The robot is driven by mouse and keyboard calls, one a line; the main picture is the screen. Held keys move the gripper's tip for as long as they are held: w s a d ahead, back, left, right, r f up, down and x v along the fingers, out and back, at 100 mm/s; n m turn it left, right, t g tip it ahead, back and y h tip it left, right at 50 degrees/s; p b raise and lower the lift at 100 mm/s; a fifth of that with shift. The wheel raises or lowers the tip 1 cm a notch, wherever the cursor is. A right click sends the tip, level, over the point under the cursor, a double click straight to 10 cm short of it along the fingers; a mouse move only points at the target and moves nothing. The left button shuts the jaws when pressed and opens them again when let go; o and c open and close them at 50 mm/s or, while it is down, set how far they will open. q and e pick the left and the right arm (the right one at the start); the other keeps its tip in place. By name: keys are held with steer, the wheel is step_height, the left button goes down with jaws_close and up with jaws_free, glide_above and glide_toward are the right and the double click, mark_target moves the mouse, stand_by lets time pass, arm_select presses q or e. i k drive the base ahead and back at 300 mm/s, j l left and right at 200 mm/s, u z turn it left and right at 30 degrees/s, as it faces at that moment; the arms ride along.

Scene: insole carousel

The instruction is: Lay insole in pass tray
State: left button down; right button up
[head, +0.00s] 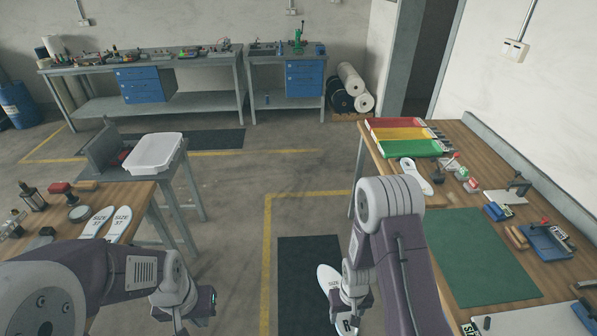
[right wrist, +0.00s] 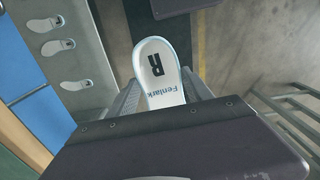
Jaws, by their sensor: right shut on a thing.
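A white insole (head: 328,281) is held in my right gripper (head: 349,318), low in front of me over a dark floor mat. In the right wrist view the insole (right wrist: 164,75) shows a black "R" and the word "Fenlark", and its lower end is between the fingers. Red, yellow and green trays lie side by side on the right bench; the green tray (head: 412,148) is nearest, and I cannot read which one is for passes. My left gripper (head: 203,305) is at the bottom left, away from the trays; its jaws are not clear.
Another white insole (head: 416,173) lies on the right bench near the green tray, by a green mat (head: 478,255) and small tools. Insoles marked "SIZE 37" (head: 118,225) lie on the left table. A white bin (head: 153,152) stands behind it. Open floor separates the benches.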

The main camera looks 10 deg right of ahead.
mark_target(415, 150)
steer(key=i+z, duration=0.2)
steer(key=i, duration=0.3)
steer(key=i+j+z, duration=0.15)
steer(key=i, duration=0.35)
steer(key=i+j+z, duration=0.2)
steer(key=i, duration=0.3)
steer(key=i+j+z, duration=0.2)
steer(key=i, duration=0.25)
steer(key=i+j+z, duration=0.15)
steer(key=i+j, duration=0.3)
steer(key=i+j+z, duration=0.85)
steer(key=j, duration=0.2)
steer(key=i+j+z, duration=0.15)
steer(key=j+z, duration=0.15)
steer(key=j, duration=0.15)
